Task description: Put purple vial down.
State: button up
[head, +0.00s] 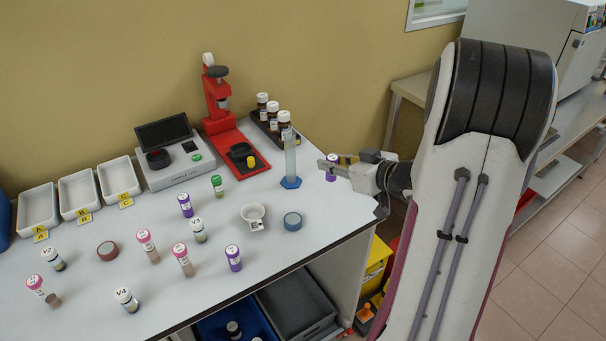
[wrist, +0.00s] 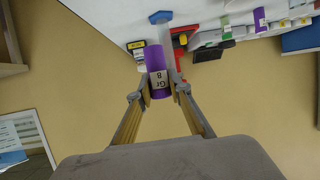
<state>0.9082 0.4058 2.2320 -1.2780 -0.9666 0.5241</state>
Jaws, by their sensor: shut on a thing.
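My gripper (head: 335,170) is shut on a purple vial (head: 331,174), near the table's back right corner. In the wrist view, the purple vial (wrist: 157,72) sits between my two fingers (wrist: 162,92), with a white label reading "Gr 8". Whether its base touches the table is hard to tell. Two other purple-capped vials stand on the white table (head: 330,215), one (head: 185,205) near the middle and one (head: 233,258) nearer the front.
A glass cylinder with a blue base (head: 290,182) stands just left of my gripper. A dark rack (head: 292,143) of brown bottles is behind it. The table's right end has bare space.

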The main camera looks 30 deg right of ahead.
jog(key=shift+w+a+f, duration=0.15)
jog(key=shift+w+a, duration=0.05)
jog(key=shift+a, duration=0.2)
jog(key=w+a+n+g+y, duration=0.2)
jog(key=w+a+n+y, duration=0.3)
jog(key=w+a, duration=0.8)
jog(key=shift+w+r+y, duration=0.15)
jog(key=shift+r+y, duration=0.15)
jog(key=shift+y, duration=0.1)
jog(key=shift+f, duration=3.15)
jog(key=shift+f, duration=1.9)
jog(key=shift+f, duration=0.15)
